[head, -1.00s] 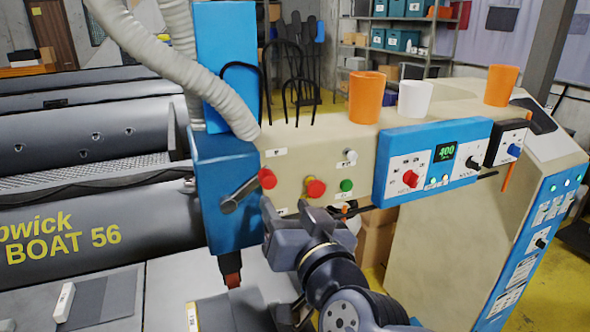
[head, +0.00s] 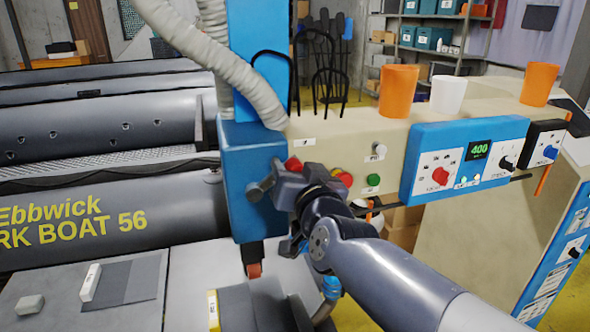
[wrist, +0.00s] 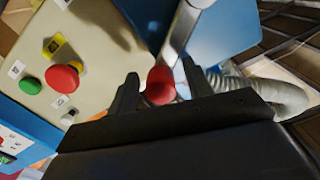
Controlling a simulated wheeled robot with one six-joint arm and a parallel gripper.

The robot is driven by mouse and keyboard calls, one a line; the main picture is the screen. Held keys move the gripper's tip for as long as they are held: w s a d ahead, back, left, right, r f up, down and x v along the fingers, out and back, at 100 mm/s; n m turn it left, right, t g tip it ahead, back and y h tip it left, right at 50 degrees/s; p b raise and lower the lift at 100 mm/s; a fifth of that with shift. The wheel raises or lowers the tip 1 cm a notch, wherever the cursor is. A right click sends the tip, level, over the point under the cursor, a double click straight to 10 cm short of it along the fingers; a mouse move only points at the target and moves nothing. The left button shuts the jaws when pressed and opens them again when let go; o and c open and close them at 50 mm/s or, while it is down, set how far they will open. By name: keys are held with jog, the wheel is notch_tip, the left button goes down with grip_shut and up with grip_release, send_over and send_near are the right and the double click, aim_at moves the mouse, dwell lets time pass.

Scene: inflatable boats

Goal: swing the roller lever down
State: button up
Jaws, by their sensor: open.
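The roller lever is a grey metal bar (wrist: 184,30) with a red knob (wrist: 160,88) at its end, on the blue housing of the machine. In the head view the red knob (head: 292,164) shows just above my gripper (head: 276,184), and the lever's pivot end shows at the left. The rest of the lever is hidden behind my gripper. In the wrist view my gripper (wrist: 161,80) is open, with the knob appearing between its two fingers. I cannot tell whether either finger touches it.
A red mushroom button (wrist: 62,79) and a green button (wrist: 30,85) sit on the beige panel close by. A blue control box (head: 465,160) is to the right. A grey ribbed hose (head: 215,62) hangs above the housing. Orange and white cups stand on the machine top.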

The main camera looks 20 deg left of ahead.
grip_shut()
jog(key=shift+f, duration=0.1)
dwell(0.4)
jog(key=shift+f, duration=0.1)
